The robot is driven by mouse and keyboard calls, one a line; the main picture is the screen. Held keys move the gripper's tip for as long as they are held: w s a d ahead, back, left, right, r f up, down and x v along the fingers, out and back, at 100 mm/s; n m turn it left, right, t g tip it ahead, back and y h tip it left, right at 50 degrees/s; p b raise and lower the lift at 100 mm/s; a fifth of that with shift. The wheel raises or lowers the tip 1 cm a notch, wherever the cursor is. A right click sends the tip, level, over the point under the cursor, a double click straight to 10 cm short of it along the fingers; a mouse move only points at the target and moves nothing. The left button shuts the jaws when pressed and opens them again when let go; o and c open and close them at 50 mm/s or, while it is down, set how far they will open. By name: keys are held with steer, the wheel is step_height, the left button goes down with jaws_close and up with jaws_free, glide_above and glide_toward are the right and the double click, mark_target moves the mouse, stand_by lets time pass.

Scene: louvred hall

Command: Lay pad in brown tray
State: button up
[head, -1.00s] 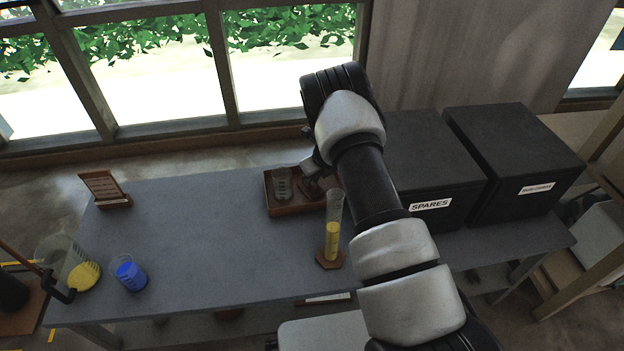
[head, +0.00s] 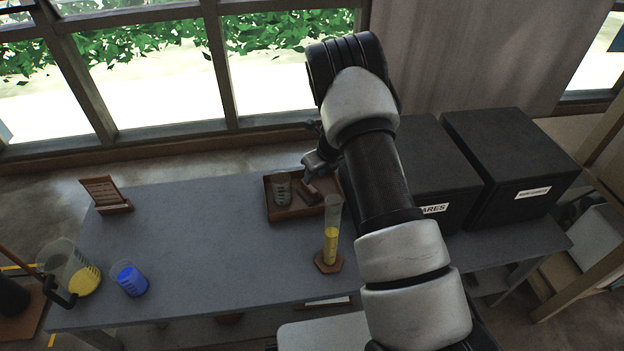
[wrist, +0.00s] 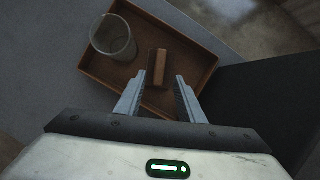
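The brown tray (head: 298,213) stands on the grey table near its back edge, with the pad (head: 313,190), a small brown block, lying inside it. In the wrist view the pad (wrist: 158,66) rests on the floor of the tray (wrist: 197,62), to the right of a clear beaker (wrist: 113,38). My gripper (head: 313,163) is above the back right part of the tray. Its two fingers (wrist: 161,80) are apart with nothing held between them, and the pad lies below and just beyond the fingertips.
A cylinder of yellow liquid (head: 332,235) stands in front of the tray. Two black boxes (head: 435,150) (head: 515,150) stand to the right. A blue beaker (head: 131,280), a yellow-filled jug (head: 72,268) and a sign stand (head: 107,195) are at the left. The table's middle is clear.

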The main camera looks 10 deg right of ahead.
steer(key=s+a+r+n, duration=0.1)
steer(key=s+r+n, duration=0.3)
steer(key=r, duration=0.6)
steer(key=s+a+r+n+y, duration=0.1)
steer(key=s+r+n, duration=0.35)
steer(key=r, duration=0.55)
steer(key=s+a+r+n, duration=0.1)
steer(key=s+r+n, duration=0.3)
steer(key=r, duration=0.5)
steer(key=s+d+r+n+t+h, duration=0.1)
steer(key=s+r+n, duration=0.4)
steer(key=s, duration=0.4)
steer(key=s+d+r+n+h, duration=0.1)
steer(key=s+r+n, duration=0.1)
steer(key=s+n, duration=0.6)
steer(key=s+d+r+n+t+h, duration=0.1)
steer(key=s+r+n, duration=0.4)
steer(key=s, duration=0.4)
step_height(320, 180, up, 15)
steer(key=p, duration=1.7)
steer(key=shift+s+d+r, duration=0.15)
steer(key=shift+d, duration=0.05)
